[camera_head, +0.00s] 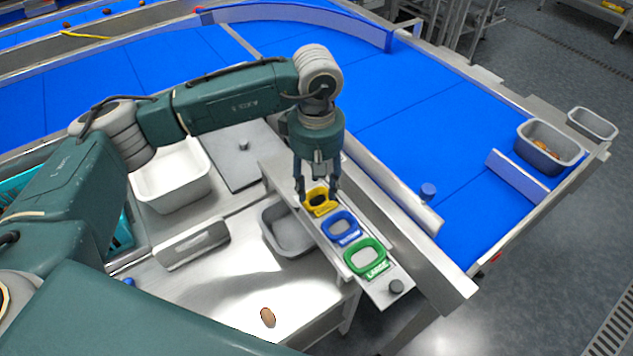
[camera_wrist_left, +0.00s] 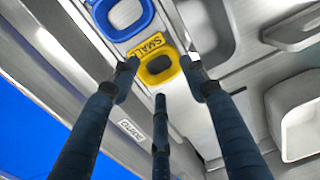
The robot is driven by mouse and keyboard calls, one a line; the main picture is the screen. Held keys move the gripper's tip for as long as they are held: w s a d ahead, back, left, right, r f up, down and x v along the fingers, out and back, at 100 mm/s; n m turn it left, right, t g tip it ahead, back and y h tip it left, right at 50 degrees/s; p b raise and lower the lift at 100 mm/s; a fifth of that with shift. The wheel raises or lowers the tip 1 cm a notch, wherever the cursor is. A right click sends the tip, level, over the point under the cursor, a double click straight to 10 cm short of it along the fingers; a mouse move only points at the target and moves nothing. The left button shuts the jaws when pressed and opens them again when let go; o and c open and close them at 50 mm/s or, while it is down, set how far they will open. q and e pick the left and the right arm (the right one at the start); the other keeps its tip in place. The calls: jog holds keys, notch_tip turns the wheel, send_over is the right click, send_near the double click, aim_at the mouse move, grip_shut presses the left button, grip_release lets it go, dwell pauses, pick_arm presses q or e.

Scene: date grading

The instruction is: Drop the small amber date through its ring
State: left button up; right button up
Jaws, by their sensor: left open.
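My left gripper (camera_head: 318,188) is open and points down at the yellow ring marked SMALL (camera_head: 331,207), with its fingers about the ring's far end in the head view. In the left wrist view the open fingers (camera_wrist_left: 159,72) frame the yellow ring (camera_wrist_left: 147,48), and I see no date between them. No date shows clearly in the ring's opening. A brown date (camera_head: 267,317) lies on the steel table at the front; I cannot tell its grade. My right gripper is not in view.
A blue ring (camera_head: 342,241) and a green ring marked LARGE (camera_head: 380,262) sit beside the yellow one on a steel rail. A grey bin (camera_head: 268,212) and a white tub (camera_head: 206,181) stand to the left. A blue conveyor (camera_head: 400,110) runs behind.

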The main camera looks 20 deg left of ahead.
pick_arm(q)
jog(key=shift+r, duration=0.1)
dwell(0.5)
notch_tip(320, 180, up, 6)
jog(key=shift+f+p, duration=0.1)
jog(key=shift+p, duration=0.9)
